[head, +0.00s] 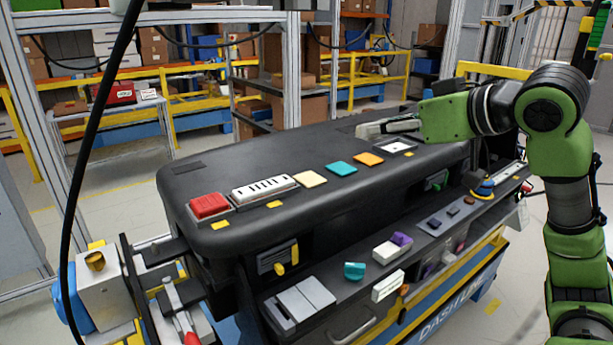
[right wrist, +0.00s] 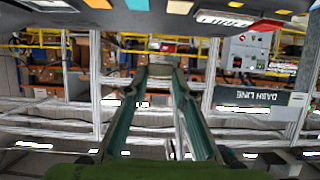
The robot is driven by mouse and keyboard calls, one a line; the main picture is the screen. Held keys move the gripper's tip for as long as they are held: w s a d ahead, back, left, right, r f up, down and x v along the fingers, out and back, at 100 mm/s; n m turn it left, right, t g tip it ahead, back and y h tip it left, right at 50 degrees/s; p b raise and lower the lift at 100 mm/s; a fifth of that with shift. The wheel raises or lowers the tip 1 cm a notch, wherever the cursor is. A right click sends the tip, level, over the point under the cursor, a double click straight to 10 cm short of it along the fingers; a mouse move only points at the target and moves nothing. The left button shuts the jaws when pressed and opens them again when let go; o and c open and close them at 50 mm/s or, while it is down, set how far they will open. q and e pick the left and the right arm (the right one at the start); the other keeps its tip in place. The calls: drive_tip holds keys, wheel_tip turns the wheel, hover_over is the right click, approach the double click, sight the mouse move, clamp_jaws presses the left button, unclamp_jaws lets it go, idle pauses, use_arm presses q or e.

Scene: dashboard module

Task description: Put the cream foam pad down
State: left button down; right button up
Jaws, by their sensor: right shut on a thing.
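A cream pad (head: 310,178) lies flat on the black dashboard top (head: 270,160), between a white vented panel (head: 264,189) and a teal pad (head: 341,168). The cream pad also shows at the top of the right wrist view (right wrist: 180,6). My right gripper (head: 370,130) is over the back right of the dashboard, apart from that cream pad. Its fingers converge in the right wrist view (right wrist: 160,72) on a small pale greyish thing, too unclear to identify. My left gripper is not in view.
A red block (head: 209,206) sits at the dashboard's left end. An orange pad (head: 368,159) and a white piece (head: 394,147) lie to the right. A front ledge carries a teal knob (head: 354,271) and white blocks (head: 392,250). The dashboard's back middle is bare.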

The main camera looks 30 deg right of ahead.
drive_tip(key=w+a+f+p, duration=0.3)
drive_tip(key=w, duration=0.4)
drive_tip(key=p, duration=0.1)
hover_over(318, 183)
drive_tip(key=s, duration=0.1)
drive_tip(key=f, duration=0.5)
drive_tip(key=shift+s+d+f, duration=0.1)
drive_tip(key=shift+s+d, duration=0.1)
drive_tip(key=shift+w+a+f, duration=0.1)
drive_tip(key=shift+w+f, duration=0.3)
drive_tip(key=shift+f, duration=0.1)
drive_tip(key=f, duration=0.2)
drive_tip(key=f+p, duration=0.1)
drive_tip(key=shift+w+a+f, duration=0.1)
drive_tip(key=shift+w+a, duration=0.05)
drive_tip(key=shift+w, duration=0.1)
drive_tip(key=shift+f, duration=0.25)
drive_tip(key=shift+f, duration=0.1)
drive_tip(key=o, duration=0.4)
drive_tip(key=shift+o, duration=0.2)
drive_tip(key=shift+s, duration=0.1)
